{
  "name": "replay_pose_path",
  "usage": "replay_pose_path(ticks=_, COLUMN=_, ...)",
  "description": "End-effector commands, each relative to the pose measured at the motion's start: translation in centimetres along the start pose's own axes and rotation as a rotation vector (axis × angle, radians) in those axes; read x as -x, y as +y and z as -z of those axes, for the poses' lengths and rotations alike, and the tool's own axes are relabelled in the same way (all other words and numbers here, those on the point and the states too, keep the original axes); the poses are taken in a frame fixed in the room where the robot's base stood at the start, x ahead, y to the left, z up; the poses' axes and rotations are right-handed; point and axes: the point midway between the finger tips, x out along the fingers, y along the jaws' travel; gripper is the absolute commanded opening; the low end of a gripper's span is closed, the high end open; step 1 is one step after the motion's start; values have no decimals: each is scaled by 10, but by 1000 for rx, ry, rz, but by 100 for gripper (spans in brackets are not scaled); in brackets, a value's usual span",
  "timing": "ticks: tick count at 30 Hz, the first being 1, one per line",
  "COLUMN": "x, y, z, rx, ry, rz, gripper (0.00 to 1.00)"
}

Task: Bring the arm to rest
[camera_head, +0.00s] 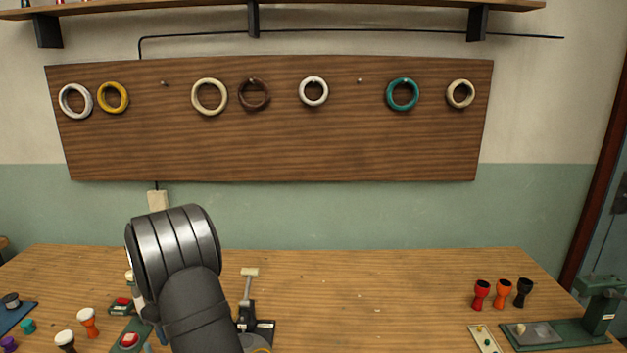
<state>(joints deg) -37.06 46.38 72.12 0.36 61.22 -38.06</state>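My arm (186,275) rises from the bottom edge, left of centre, as a dark link with a banded silver joint on top. My gripper does not show in this view, so its fingers and anything in them are hidden. The arm covers part of the wooden bench (400,290). The goblet drums stand on the bench: a red one (481,294), an orange one (502,293) and a black one (523,292) in a row at the right. An orange drum with a pale top (88,322) and a dark drum with a pale top (65,341) stand at the left.
A black device with a pale T-shaped handle (248,290) stands close to the arm's right. A green press (598,310) is at the right edge. A board (270,150) with several rings hangs behind. Bench space right of centre is clear.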

Motion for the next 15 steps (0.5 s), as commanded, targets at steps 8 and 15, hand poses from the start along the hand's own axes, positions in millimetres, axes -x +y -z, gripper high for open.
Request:
replay_pose_path(ticks=8, x=30, y=21, z=-44, rx=-2, ry=1, rz=-1, gripper=44)
replay_pose_path(ticks=15, x=36, y=56, z=-34, rx=-141, ry=3, rz=30, gripper=44)
